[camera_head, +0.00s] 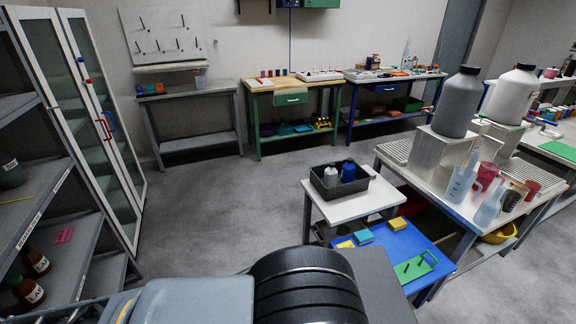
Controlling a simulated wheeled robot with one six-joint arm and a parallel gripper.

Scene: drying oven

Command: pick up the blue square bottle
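A blue bottle (348,172) stands upright in a dark grey crate (343,191) on a small white table (376,204). Only its upper part shows above the crate's rim; the crate wall hides its base, and its square shape is too small to make out. A white bottle (331,177) stands just left of it in the same crate. My gripper is not in view; only grey and black parts of my own body show at the bottom, well nearer than the crate.
A blue table (398,246) with a green tray (415,267) stands in front. A bench (456,206) with jugs and large bottles is at right. Shelves and a glass-door cabinet (93,110) line the left. Grey floor (215,210) is clear in the middle.

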